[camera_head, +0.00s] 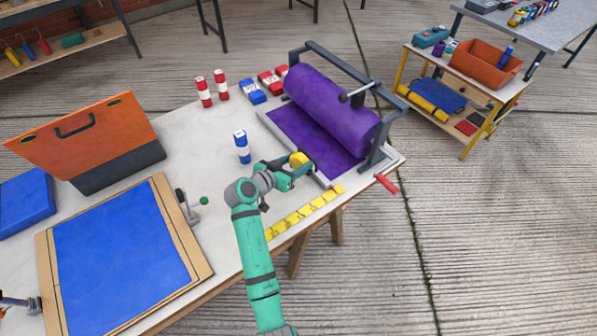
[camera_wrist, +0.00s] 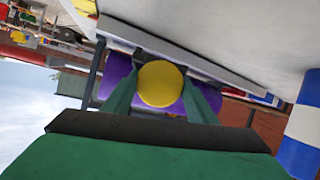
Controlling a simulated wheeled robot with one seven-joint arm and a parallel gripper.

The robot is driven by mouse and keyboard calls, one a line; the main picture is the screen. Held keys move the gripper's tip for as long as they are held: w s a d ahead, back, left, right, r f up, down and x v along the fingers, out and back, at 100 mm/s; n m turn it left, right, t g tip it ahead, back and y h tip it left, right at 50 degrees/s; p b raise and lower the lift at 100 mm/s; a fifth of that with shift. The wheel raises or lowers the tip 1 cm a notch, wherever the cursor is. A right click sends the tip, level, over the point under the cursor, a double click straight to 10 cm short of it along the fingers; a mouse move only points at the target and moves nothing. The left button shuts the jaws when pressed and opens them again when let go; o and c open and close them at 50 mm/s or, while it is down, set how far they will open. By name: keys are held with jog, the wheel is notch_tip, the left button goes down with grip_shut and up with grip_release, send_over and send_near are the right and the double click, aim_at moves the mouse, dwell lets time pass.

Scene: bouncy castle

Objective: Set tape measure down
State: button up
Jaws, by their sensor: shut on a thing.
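The tape measure (camera_head: 299,159) is yellow and is held between the fingers of my gripper (camera_head: 296,166). In the wrist view the tape measure (camera_wrist: 160,84) is a round yellow body, with the green fingers (camera_wrist: 161,92) closed on its two sides. My gripper is over the worktable (camera_head: 222,205), close to the front end of the purple sheet's metal frame. I cannot tell whether the tape measure touches anything below it.
A purple roll (camera_head: 325,108) on a grey stand is just beyond my gripper. A blue-and-white can (camera_head: 242,147) stands to its left. A yellow marked strip (camera_head: 304,213) runs along the table's near edge. A red-handled tool (camera_head: 386,183) is at the right corner. Bare tabletop lies left of the strip.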

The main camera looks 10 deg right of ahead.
jog(key=shift+s+d+f, duration=0.1)
jog(key=shift+s+f, duration=0.05)
jog(key=shift+f, duration=0.05)
jog(key=shift+s+d+f, duration=0.1)
jog(key=shift+s+f, duration=0.1)
jog(key=shift+f, duration=1.6)
jog(key=shift+f, duration=0.15)
jog(key=o, duration=0.9)
jog(key=shift+f, duration=0.1)
